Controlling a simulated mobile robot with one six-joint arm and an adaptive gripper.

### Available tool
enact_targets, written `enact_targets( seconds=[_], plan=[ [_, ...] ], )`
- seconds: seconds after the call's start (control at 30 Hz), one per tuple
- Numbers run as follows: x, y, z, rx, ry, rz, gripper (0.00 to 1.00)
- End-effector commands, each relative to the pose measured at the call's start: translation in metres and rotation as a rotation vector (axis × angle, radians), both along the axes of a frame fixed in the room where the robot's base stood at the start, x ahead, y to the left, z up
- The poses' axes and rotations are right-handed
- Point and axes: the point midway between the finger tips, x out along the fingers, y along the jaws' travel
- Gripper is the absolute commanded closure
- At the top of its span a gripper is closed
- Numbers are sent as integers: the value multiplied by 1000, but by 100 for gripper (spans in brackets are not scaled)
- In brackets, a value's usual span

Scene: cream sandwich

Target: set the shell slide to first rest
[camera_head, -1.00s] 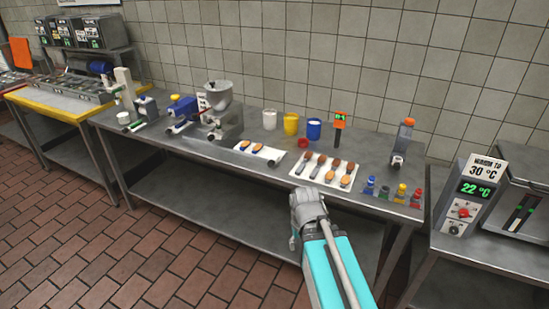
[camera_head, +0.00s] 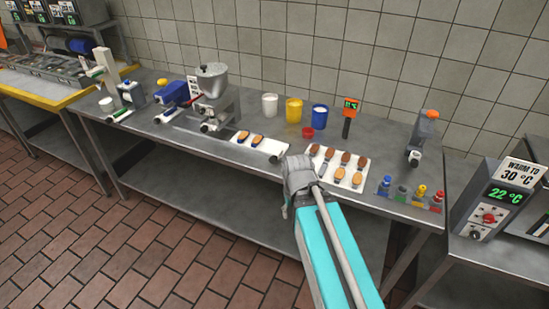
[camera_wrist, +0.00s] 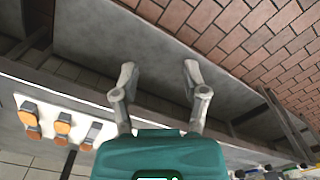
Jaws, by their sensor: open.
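My gripper (camera_head: 298,170) is at the front edge of the steel table (camera_head: 150,88), in front of the white trays. The wrist view shows its two fingers (camera_wrist: 158,72) apart with nothing between them. I cannot tell for sure which part is the shell slide. My gripper is well to the right of both and touches neither.
White trays with brown-topped pieces lie on the table, one at left (camera_head: 270,147) and one at right (camera_head: 338,168). Behind are white, yellow (camera_head: 293,110) and blue cups and an orange-headed thermometer (camera_head: 350,106). Small coloured bottles (camera_head: 420,191) line the right front. A warmer (camera_head: 490,200) reads 22 °C.

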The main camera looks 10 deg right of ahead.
Motion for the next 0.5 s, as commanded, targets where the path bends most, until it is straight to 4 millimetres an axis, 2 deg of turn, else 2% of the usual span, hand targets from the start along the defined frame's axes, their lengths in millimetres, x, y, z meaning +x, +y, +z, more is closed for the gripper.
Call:
enact_targets(
  seconds=[0.3,0.4,0.43,0.5],
  plan=[
    [0,0,0,0,0,0,43],
    [0,0,-1,-2,-1,3,24],
    [1,0,-2,-5,-2,6,21],
    [2,-1,-4,-17,-7,20,21]
  ],
)
